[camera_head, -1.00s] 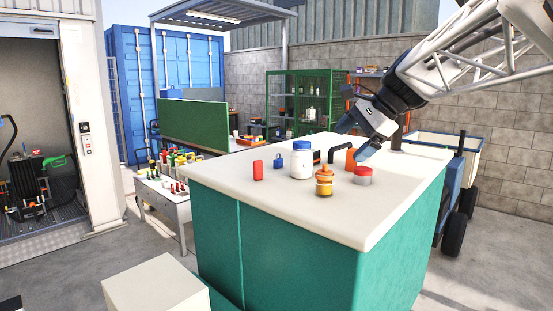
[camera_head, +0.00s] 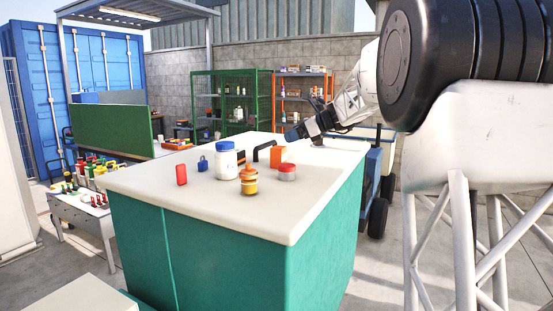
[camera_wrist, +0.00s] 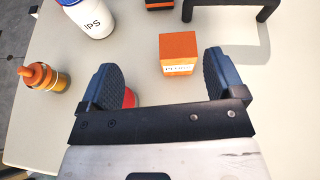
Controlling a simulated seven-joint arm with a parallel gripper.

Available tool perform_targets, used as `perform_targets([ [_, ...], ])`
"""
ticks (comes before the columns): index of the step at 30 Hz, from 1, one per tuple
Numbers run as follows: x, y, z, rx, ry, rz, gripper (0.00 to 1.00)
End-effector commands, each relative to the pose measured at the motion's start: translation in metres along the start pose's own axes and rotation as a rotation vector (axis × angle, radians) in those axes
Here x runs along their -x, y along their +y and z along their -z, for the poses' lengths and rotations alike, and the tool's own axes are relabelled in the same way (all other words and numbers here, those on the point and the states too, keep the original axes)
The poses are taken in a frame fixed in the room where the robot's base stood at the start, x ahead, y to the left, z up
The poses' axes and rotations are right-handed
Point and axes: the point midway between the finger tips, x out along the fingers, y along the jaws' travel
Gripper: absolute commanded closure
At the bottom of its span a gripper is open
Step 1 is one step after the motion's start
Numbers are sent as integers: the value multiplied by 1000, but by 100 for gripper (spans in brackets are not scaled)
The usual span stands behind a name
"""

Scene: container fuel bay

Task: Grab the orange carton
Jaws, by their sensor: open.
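The orange carton (camera_head: 278,155) stands upright on the pale worktop, just behind a red-lidded can (camera_head: 287,172). In the wrist view the carton (camera_wrist: 178,52) shows its top and a white label on its near side. It lies ahead of my gripper, between the lines of the two fingers and nearer the right one. My gripper (camera_wrist: 160,66) is open and empty, its dark padded fingers apart on either side. The wrist view shows the can only as a red patch by the left finger.
A white bottle with a blue lid (camera_head: 227,160), an orange-topped jar (camera_head: 248,180), a red block (camera_head: 181,174) and a blue padlock (camera_head: 203,164) stand left of the carton. A black handle (camera_head: 265,150) is behind it. The worktop's right front is clear.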

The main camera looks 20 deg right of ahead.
Motion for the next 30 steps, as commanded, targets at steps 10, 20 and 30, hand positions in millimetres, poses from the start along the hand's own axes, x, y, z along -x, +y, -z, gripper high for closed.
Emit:
perform_targets([
  [10, -12, -20, 32, -72, -32, 16, 12],
  [20, -21, -18, 53, -68, -31, 18, 12],
  [30, -28, -18, 53, -68, -31, 17, 12],
])
